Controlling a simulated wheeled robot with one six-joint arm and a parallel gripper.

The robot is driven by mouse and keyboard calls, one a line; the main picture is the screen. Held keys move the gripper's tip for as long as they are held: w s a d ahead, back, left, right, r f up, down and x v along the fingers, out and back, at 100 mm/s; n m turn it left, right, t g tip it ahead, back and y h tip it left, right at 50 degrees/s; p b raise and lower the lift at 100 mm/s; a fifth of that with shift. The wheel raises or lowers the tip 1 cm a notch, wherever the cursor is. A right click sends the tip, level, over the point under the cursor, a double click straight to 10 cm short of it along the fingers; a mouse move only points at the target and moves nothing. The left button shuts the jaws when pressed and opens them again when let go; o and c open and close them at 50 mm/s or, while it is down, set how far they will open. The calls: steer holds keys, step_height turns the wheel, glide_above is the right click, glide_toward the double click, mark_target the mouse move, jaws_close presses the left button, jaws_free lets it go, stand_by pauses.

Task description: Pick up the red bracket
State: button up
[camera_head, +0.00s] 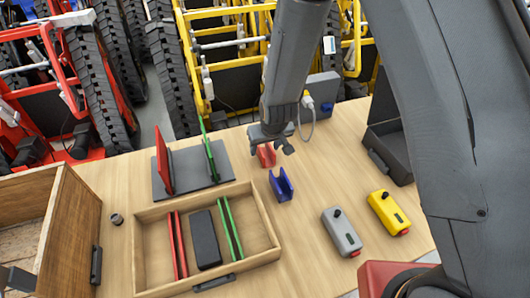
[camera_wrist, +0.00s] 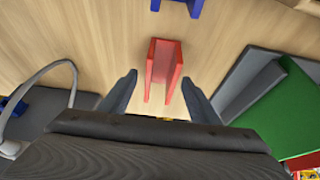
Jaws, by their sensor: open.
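The red bracket (camera_head: 266,155) is a small U-shaped piece on the wooden table, partly hidden behind my gripper in the head view. In the wrist view the red bracket (camera_wrist: 163,68) lies ahead of and between my fingers, its open channel facing the camera. My gripper (camera_wrist: 160,90) is open and empty, with a finger on each side of the bracket's near end and gaps on both sides. In the head view my gripper (camera_head: 273,146) is above the bracket. I cannot tell the exact height between them.
A blue bracket (camera_head: 281,185) stands close to the red one. A dark rack (camera_head: 188,182) with red and green plates is to the left. A wooden tray (camera_head: 263,258) is in front. Grey (camera_head: 342,232) and yellow (camera_head: 388,212) boxes are right, near an open dark case (camera_head: 390,150).

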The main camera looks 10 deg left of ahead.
steer(key=shift+f, duration=0.4)
stand_by(0.5)
steer(key=c, duration=1.4)
